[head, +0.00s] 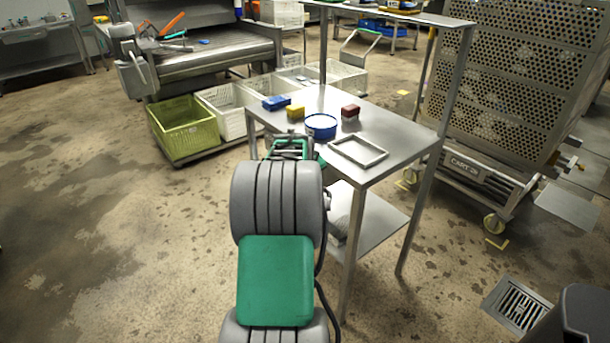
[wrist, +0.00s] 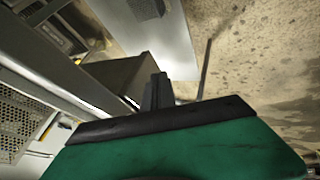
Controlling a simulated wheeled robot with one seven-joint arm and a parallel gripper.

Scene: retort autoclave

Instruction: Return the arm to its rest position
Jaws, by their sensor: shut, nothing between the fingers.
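My arm, grey with a green cover, reaches forward in the head view toward the near left edge of the steel table (head: 385,130). My gripper is mostly hidden behind my own arm there. In the wrist view my gripper (wrist: 158,82) shows with its dark fingers together and nothing between them. A steel table part (wrist: 165,35) lies beyond the fingers in that view.
On the tabletop are a blue block (head: 276,103), a yellow block (head: 295,111), a dark red block (head: 350,112), a blue round container (head: 320,126) and a metal frame (head: 358,151). A green crate (head: 184,130) stands left. A perforated cart (head: 505,75) stands right. Floor at left is clear.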

